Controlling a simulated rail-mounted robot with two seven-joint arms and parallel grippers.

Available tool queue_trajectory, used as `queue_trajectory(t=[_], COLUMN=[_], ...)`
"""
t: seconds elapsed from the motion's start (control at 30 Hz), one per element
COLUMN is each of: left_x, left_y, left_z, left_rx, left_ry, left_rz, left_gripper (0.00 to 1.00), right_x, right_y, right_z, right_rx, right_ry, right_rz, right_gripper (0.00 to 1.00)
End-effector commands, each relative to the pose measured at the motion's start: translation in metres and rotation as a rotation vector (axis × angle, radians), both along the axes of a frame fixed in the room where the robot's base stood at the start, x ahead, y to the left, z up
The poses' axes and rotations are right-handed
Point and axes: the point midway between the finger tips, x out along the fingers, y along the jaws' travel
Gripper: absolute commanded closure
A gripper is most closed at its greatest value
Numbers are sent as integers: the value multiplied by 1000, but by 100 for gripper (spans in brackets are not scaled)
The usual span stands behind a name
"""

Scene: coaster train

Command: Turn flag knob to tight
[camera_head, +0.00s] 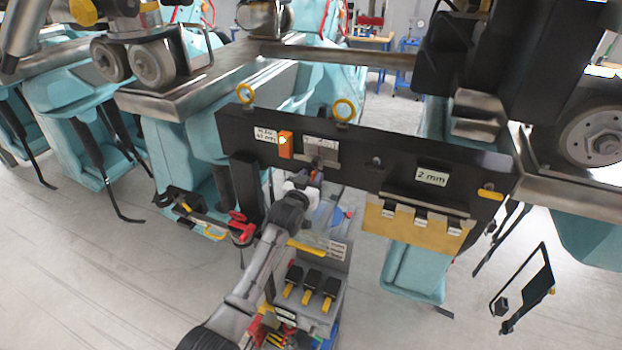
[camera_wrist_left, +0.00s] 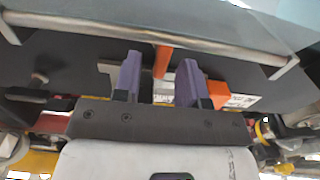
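A narrow orange piece (camera_wrist_left: 162,60), which looks like the flag of the knob, stands between my left fingertips in the left wrist view. Gaps show on both sides of it. The knob body is mostly hidden by the gripper. The knob's pointing direction cannot be read clearly. My right gripper is not in view.
An orange block (camera_head: 286,144) sits on the beam left of the knob area. A metal rail (camera_wrist_left: 150,34) crosses close to the fingers. A gold plate (camera_head: 400,228) hangs at right. A tool caddy (camera_head: 320,300) stands below, beside my left arm. A red-handled tool (camera_head: 240,226) is at left.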

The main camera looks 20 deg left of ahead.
Motion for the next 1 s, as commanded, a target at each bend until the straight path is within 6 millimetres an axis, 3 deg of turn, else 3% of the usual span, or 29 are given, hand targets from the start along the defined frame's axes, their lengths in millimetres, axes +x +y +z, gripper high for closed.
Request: queue_trajectory(t=[0.27, 0.67, 1.0], left_x=[0, 0, 0], left_y=[0, 0, 0], left_z=[0, 0, 0], left_rx=[0, 0, 20], left_ry=[0, 0, -1], left_rz=[0, 0, 0], left_gripper=[62, 99, 100], right_x=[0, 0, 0], right_y=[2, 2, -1], right_z=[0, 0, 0], right_rx=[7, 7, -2], right_ry=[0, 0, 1], right_rz=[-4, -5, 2], right_gripper=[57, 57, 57])
